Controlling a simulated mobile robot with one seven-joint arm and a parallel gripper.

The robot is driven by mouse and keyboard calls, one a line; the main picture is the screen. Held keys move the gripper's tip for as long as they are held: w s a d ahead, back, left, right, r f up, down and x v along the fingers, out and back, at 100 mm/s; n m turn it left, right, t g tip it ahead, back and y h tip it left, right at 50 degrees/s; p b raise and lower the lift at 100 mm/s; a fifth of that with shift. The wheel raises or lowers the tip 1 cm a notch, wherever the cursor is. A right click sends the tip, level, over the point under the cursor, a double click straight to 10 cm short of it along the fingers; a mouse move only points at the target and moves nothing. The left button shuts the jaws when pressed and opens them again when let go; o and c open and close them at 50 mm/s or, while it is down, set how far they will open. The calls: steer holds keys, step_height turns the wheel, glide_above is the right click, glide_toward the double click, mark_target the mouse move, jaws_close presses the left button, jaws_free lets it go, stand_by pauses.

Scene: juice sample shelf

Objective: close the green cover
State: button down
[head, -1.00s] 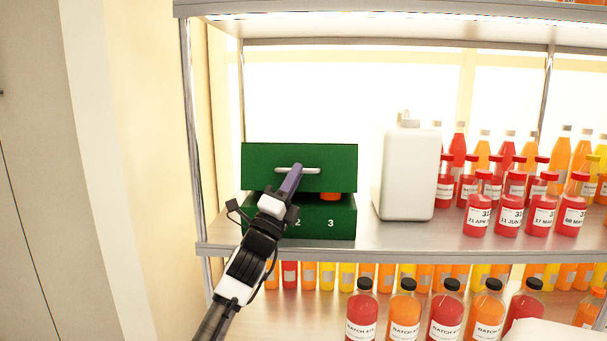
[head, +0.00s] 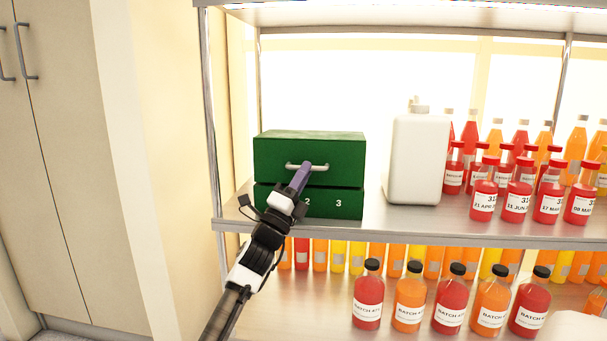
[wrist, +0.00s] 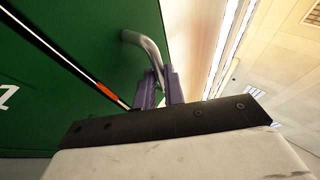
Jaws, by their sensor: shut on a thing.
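The green cover (head: 308,156) with a silver handle (head: 300,167) sits over the green box (head: 352,206) on the upper shelf. The box front bears white numbers; 2 and 3 show in the head view. My gripper (head: 304,173) is shut on the handle, its purple fingers around the bar. In the wrist view the handle (wrist: 143,44) runs in between the purple fingers (wrist: 160,88). The wrist view also shows a narrow dark gap between cover and box, with a bit of orange in it. My gripper and arm hide the box's lower left front.
A white jug (head: 418,160) stands just right of the box. Several red sample bottles (head: 518,192) stand farther right. Large juice bottles (head: 410,302) line the lower shelf. The metal shelf upright (head: 209,110) is close on the left.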

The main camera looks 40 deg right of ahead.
steer(key=shift+w+d+f+n, duration=0.15)
steer(key=shift+d+f+n, duration=0.1)
steer(key=shift+f, duration=0.2)
steer(key=shift+w+d+f+n, duration=0.15)
steer(key=shift+d+f, duration=0.05)
steer(key=shift+f, duration=0.2)
steer(key=c, duration=1.8)
jaws_free()
steer(key=shift+o, duration=0.2)
steer(key=s+a+p, duration=0.2)
steer(key=a+p, duration=0.1)
steer(key=a, duration=1)
steer(key=shift+s+a+m, duration=0.15)
steer(key=shift+s+m, duration=0.05)
steer(key=shift+m, duration=0.1)
steer(key=shift+r, duration=0.1)
